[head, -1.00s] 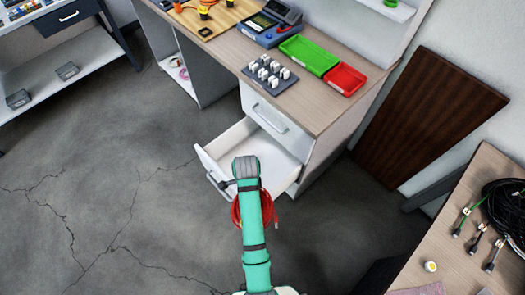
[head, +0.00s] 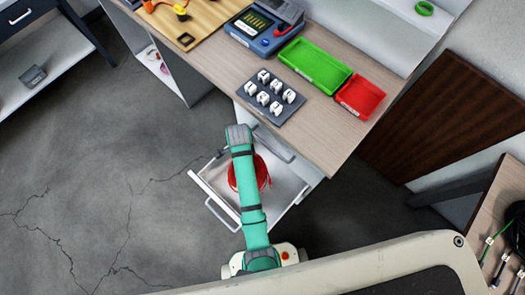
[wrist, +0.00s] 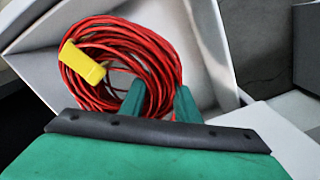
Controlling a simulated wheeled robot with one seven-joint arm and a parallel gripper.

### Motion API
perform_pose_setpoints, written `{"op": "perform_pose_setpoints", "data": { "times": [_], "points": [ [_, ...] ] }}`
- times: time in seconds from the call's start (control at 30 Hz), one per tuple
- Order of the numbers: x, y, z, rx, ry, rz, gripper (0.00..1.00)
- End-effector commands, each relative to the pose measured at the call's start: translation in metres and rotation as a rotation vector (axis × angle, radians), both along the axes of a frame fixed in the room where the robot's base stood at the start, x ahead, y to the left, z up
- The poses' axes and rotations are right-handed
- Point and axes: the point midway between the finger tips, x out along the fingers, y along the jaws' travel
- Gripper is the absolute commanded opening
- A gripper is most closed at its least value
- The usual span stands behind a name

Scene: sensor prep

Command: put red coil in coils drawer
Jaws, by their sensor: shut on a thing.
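The red coil (wrist: 128,45) is a bundle of red cable with a yellow tag (wrist: 82,63). In the wrist view my gripper (wrist: 162,98) is shut on the near side of the coil. In the head view the coil (head: 262,172) shows on both sides of my green arm, over the open drawer (head: 290,186). The drawer's white walls and floor surround it in the wrist view (wrist: 205,50). I cannot tell whether the coil touches the drawer floor. My arm hides the gripper and part of the drawer in the head view.
The desk (head: 318,125) stands above the drawer, with a green tray (head: 313,64), a red tray (head: 360,96) and a dark block with white pieces (head: 270,97). A side table (head: 490,215) with dark cables is at right. The floor at left is clear.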

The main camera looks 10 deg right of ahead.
Motion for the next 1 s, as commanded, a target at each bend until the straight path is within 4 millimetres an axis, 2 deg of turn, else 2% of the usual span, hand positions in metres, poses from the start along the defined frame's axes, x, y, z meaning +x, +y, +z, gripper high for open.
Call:
{"op": "perform_pose_setpoints", "data": {
  "times": [0.1,0.37,0.8,1.0],
  "points": [
    [-0.001,0.000,-0.029,0.000,0.005,0.000,0.00],
    [-0.004,0.002,-0.079,0.000,0.003,0.004,0.00],
    [-0.005,0.002,-0.142,0.000,0.002,0.005,0.00],
    [-0.004,0.002,-0.157,-0.001,0.002,0.005,0.00]
  ]
}}
